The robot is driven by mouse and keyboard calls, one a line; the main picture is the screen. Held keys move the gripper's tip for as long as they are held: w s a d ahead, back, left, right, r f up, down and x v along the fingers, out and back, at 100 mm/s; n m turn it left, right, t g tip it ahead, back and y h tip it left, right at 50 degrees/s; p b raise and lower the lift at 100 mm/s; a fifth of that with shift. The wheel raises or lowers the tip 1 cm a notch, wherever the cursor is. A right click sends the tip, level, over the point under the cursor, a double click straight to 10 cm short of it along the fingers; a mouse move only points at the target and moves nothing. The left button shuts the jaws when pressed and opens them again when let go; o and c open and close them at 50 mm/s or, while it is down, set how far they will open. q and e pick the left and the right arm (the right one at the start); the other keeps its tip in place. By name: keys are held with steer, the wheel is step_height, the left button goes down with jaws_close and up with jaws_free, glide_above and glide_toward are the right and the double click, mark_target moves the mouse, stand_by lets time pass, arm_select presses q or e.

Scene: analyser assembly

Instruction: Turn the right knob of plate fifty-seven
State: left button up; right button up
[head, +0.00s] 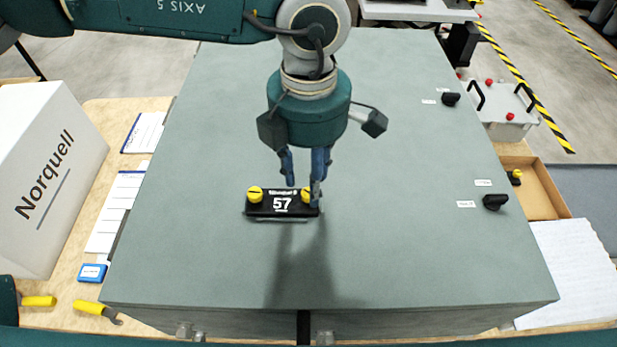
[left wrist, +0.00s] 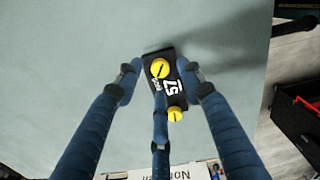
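Plate fifty-seven (head: 282,205) is a black plate with a white "57" and two yellow knobs, on the grey-green panel. Its left knob (head: 255,194) is clear of the fingers. Its right knob (head: 306,195) is partly hidden by a finger in the head view. In the left wrist view, the right knob (left wrist: 160,68) shows between the fingers, with a dark slanted slot; the left knob (left wrist: 175,114) is below it. My left gripper (head: 303,183) points down over the plate's right end, its three blue fingers apart around the right knob. Contact cannot be told. My right gripper is out of view.
Black knobs (head: 495,202) and (head: 450,99) stand on the panel's right side. A white Norquell box (head: 45,175) is at left. A cardboard tray (head: 540,190) lies at right. The panel around the plate is free.

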mark_target(308, 192)
arm_select(q)
step_height(308, 192, down, 2)
steer(key=shift+a+f+p, duration=0.1)
steer(key=shift+p, duration=0.2)
steer(key=shift+f, duration=0.4)
steer(key=c, duration=1)
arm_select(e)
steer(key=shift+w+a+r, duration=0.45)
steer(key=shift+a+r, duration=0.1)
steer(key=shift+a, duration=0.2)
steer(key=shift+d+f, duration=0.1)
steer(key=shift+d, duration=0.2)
arm_select(q)
steer(key=shift+b, duration=0.3)
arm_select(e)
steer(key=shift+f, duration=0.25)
